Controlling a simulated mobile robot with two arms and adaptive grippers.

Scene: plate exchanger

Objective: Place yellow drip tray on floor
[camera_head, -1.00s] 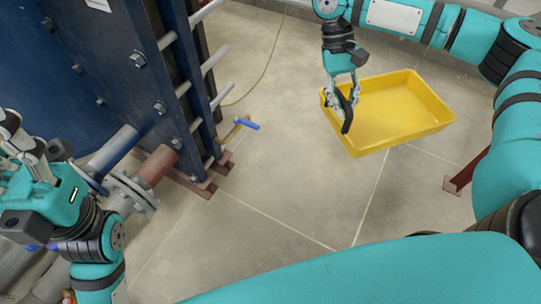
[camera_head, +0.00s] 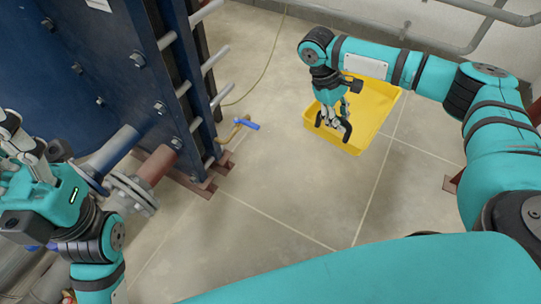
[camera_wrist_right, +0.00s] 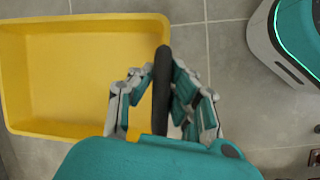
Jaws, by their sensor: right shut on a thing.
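The yellow drip tray (camera_head: 372,105) is an empty, shallow rectangular tray beyond the floor's middle in the head view, partly hidden by my right arm. My right gripper (camera_head: 333,128) is shut on its near-left side wall. In the right wrist view the tray (camera_wrist_right: 80,75) lies to the left, its right wall running up to the fingers. The tray looks roughly level; I cannot tell whether its bottom touches the floor. My left gripper (camera_head: 22,148) is at the left edge, away from the tray; its finger opening is unclear.
The blue plate exchanger (camera_head: 90,75) with its rods stands at the left. A blue-handled valve (camera_head: 246,124) sticks out beside it, left of the tray. A flanged pipe (camera_head: 132,196) is at lower left. Grey tiled floor (camera_head: 290,195) is clear in front. Pipes run along the back wall.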

